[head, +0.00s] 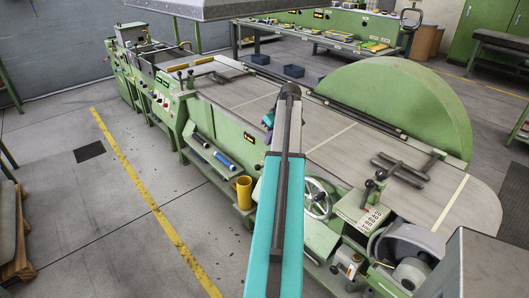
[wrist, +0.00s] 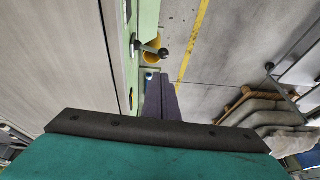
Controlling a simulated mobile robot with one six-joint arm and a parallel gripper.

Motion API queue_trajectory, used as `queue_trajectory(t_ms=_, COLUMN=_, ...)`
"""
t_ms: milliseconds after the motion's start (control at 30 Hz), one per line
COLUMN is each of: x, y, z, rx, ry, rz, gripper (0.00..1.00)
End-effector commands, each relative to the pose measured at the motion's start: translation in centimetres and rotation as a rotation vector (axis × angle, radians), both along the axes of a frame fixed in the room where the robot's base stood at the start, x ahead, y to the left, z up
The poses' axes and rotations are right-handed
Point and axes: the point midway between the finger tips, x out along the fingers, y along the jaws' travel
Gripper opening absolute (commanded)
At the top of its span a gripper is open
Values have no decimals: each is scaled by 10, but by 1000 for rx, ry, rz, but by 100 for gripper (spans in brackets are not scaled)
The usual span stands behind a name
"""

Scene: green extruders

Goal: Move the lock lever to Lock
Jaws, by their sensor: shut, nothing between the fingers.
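A short lever with a black ball knob (wrist: 163,53) sticks out from the green machine's side in the wrist view. It lies just beyond my gripper's fingertips, apart from them as far as I can tell. No Lock marking is readable, so I cannot tell its setting. My gripper (wrist: 158,77) has its dark fingers together and empty, pointing toward the machine's edge.
The long grey machine top (head: 335,140) runs beside my arm. A handwheel (head: 318,199), a yellow cylinder (head: 244,192) and a panel with black-knobbed levers (head: 367,187) sit along its near side. The floor (head: 100,220) left of it is mostly clear, with a yellow line.

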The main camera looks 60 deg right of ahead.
Motion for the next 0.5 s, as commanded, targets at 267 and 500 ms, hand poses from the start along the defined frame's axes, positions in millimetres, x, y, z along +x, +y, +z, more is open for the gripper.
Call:
queue_trajectory(t_ms=267, x=7, y=-1, z=-16, rx=2, ry=0, rz=1, gripper=0)
queue_trajectory(t_ms=500, x=16, y=-2, z=-39, rx=2, ry=1, rz=1, gripper=0)
